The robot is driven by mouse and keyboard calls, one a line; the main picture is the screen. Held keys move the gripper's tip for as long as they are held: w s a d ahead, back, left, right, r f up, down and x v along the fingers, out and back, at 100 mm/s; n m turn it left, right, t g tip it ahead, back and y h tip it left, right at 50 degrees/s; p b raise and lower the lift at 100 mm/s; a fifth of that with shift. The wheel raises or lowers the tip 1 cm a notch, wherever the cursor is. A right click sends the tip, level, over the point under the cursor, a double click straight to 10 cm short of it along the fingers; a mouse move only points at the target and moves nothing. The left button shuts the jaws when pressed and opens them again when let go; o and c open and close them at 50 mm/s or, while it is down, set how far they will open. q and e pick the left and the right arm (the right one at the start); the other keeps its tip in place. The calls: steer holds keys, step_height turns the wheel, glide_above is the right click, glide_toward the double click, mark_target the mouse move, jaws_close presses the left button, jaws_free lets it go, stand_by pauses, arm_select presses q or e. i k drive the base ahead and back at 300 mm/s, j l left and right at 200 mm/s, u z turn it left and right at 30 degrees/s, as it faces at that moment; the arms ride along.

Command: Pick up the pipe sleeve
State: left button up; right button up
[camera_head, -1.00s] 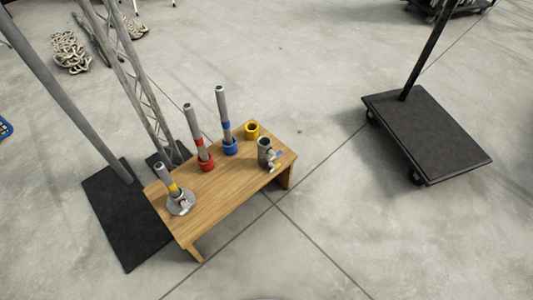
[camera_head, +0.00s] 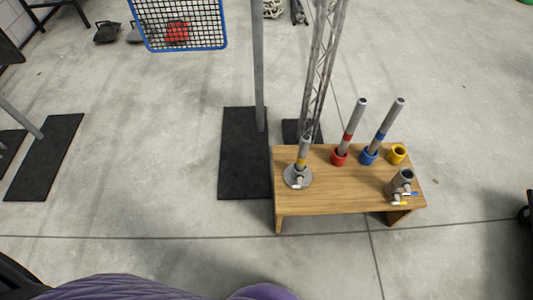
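A low wooden bench (camera_head: 345,197) stands right of centre. A short grey hollow cylinder with small blue and yellow handles, apparently the pipe sleeve (camera_head: 402,177), stands upright near its right front corner. A grey pipe with a red band stands in a red ring (camera_head: 339,157), and a pipe with a blue band stands in a blue ring (camera_head: 368,157). An empty yellow ring (camera_head: 398,154) is at the back right. A round metal base (camera_head: 298,177) with a short yellow-banded pipe is at the left end. Neither gripper is in view.
Black base plates with upright poles stand left of the bench (camera_head: 243,170) and at far left (camera_head: 45,160). A blue-rimmed mesh basket (camera_head: 180,28) is at the top. The floor in front of the bench is clear.

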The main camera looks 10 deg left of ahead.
mark_target(405, 175)
steer(key=z, duration=0.35)
steer(key=k+z, duration=0.15)
steer(key=z, duration=0.5)
steer(key=i+l+u, duration=0.1)
steer(key=i, duration=0.3)
steer(key=i+l+u, duration=0.1)
steer(key=i, duration=0.35)
steer(key=i+l+u, duration=0.1)
steer(key=i+l, duration=0.2)
steer(key=i, duration=0.1)
